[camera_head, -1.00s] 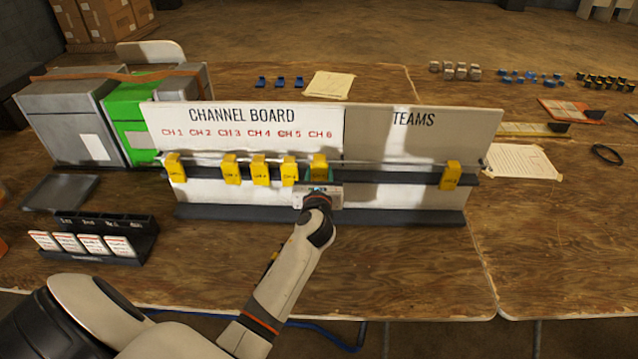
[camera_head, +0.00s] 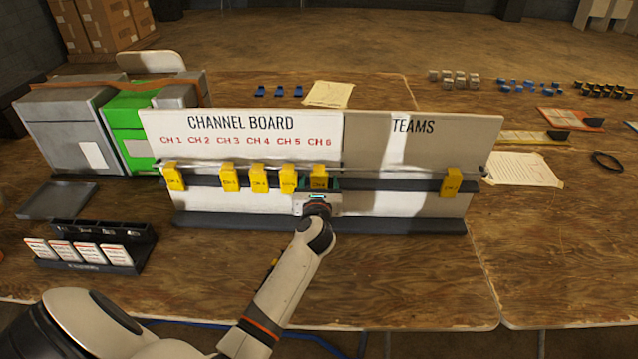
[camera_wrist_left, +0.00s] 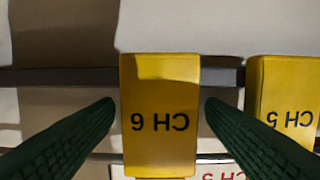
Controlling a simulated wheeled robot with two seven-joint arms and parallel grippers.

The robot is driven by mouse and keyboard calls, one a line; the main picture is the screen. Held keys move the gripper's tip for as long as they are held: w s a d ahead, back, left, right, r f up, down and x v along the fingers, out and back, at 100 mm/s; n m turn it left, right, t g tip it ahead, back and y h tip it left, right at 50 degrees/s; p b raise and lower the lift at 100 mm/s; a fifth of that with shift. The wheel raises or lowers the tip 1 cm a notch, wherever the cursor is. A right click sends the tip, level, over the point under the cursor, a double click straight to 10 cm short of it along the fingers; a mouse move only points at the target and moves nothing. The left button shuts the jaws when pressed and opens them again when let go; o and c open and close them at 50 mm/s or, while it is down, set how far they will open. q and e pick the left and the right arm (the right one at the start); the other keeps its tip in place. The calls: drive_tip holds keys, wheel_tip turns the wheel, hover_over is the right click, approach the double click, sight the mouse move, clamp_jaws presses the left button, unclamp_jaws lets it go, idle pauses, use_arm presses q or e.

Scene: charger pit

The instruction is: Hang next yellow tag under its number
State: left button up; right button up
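The white channel board (camera_head: 240,150) carries red labels CH 1 to CH 6 above a rail (camera_head: 400,173). Yellow tags hang under CH 1 (camera_head: 174,177), CH 3 (camera_head: 230,178), CH 4 (camera_head: 260,179), CH 5 (camera_head: 288,180) and CH 6 (camera_head: 319,177). The place under CH 2 is empty. Another yellow tag (camera_head: 452,181) hangs at the right end, below TEAMS. My left gripper (camera_head: 318,190) is at the CH 6 tag. In the left wrist view its green fingers (camera_wrist_left: 158,107) are open, one on each side of the CH 6 tag (camera_wrist_left: 160,115), with small gaps. My right gripper is out of view.
A dark card holder (camera_head: 95,250) with white cards stands at the front left, near a grey tray (camera_head: 57,200). Grey and green boxes (camera_head: 125,125) stand left of the board. The table front right of my arm is clear.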

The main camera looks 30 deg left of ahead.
use_arm(q)
drive_tip(key=v, duration=1.2)
drive_tip(key=s+d+f+n+g+h, duration=0.3)
drive_tip(key=s+d+f+n+g, duration=0.1)
drive_tip(key=s+n, duration=0.45)
drive_tip(key=s+d+f+n+g+h, duration=0.3)
drive_tip(key=s+f+n, duration=0.1)
drive_tip(key=s+n, duration=0.5)
drive_tip(key=s+d+f+n+g+h, duration=0.3)
drive_tip(key=s+d+n+g, duration=0.1)
drive_tip(key=s+n, duration=0.5)
wheel_tip(320, 180, down, 26)
drive_tip(key=g, duration=0.1)
drive_tip(key=s+a+f+g, duration=0.1)
drive_tip(key=s+a+f, duration=0.2)
drive_tip(key=s+f, duration=1.3)
drive_tip(key=shift+s+n, duration=0.15)
drive_tip(key=shift+n, duration=0.2)
